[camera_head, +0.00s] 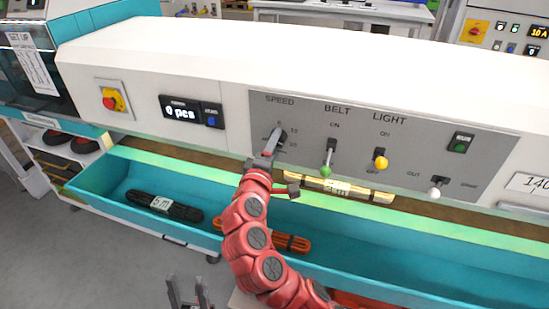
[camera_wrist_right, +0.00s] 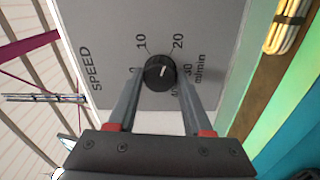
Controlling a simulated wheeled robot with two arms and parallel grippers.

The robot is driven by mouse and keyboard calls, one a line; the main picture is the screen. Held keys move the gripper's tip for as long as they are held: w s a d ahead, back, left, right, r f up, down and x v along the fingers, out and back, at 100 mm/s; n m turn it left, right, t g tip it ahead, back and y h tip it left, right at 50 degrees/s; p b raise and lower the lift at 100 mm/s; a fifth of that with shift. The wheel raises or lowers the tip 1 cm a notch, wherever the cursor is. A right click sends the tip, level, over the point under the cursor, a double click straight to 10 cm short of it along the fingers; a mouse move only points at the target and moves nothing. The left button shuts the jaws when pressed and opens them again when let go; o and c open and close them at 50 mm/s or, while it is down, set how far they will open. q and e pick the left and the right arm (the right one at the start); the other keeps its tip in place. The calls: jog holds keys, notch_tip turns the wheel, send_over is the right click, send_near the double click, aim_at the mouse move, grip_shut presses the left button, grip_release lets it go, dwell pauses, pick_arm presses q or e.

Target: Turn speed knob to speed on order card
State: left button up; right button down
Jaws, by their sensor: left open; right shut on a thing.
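The black round speed knob (camera_wrist_right: 160,72) is on the grey panel under the word SPEED. My right gripper (camera_wrist_right: 158,82) is shut on it, with one finger on each side. In the wrist view the knob's white mark points roughly between 10 and 20; its exact setting is hard to tell. In the head view the right gripper (camera_head: 268,155) partly covers the knob (camera_head: 281,136). My left gripper (camera_head: 188,293) is open and empty at the bottom edge. I cannot tell which sheet is the order card.
The panel (camera_head: 365,140) also holds a green belt lever (camera_head: 327,166), a yellow light lever (camera_head: 380,160) and a white-tipped lever (camera_head: 435,190). A red stop button (camera_head: 112,99) is at left. The teal tray (camera_head: 105,180) below holds black and orange cable coils.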

jog(key=m+b, duration=0.2)
jog(key=shift+f+b, duration=0.1)
jog(key=shift+b, duration=0.2)
dwell(0.4)
jog(key=shift+c, duration=1.6)
grip_release()
jog(key=shift+s, duration=0.1)
jog(key=v, duration=1.7)
jog(key=shift+b, duration=0.4)
